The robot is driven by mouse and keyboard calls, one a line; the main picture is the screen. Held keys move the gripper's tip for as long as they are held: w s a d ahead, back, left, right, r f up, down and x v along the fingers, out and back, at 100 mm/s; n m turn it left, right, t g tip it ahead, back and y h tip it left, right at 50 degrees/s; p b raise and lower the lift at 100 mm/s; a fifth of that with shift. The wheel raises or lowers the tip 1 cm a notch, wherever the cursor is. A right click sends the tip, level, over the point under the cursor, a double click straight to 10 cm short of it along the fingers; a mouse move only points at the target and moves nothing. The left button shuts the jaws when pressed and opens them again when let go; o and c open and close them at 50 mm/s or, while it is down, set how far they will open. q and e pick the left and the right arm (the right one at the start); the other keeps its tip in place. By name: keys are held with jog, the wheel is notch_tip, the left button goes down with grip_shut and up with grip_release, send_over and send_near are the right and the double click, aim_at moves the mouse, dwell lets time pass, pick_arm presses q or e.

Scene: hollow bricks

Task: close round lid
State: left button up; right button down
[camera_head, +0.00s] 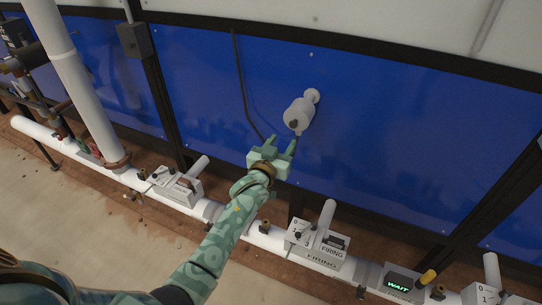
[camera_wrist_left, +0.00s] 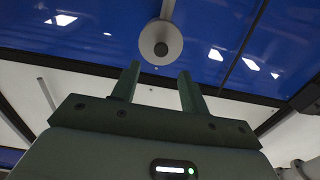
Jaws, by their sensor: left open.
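A grey round fitting (camera_head: 299,112) sticks out from the blue wall panel, with a paler round piece behind it at the wall and a small dark knob on its near end. In the left wrist view the round lid-like end (camera_wrist_left: 148,46) shows as a grey disc with a dark centre, beyond the fingertips. I cannot tell whether it is open or closed. My left gripper (camera_head: 283,143) is open and empty, just below and to the left of the fitting, apart from it. In the left wrist view the gripper (camera_wrist_left: 159,70) points toward the disc. My right gripper is not in view.
A white pipe (camera_head: 263,238) runs along the wall's foot, carrying valve boxes, one marked FIRING (camera_head: 322,254). A box with a green WAIT display (camera_head: 399,284) stands right. A black cable (camera_head: 241,82) hangs left of the fitting. The panel right of it is clear.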

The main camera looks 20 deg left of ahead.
pick_arm(q)
jog(key=s, duration=0.8)
jog(key=shift+s, duration=0.15)
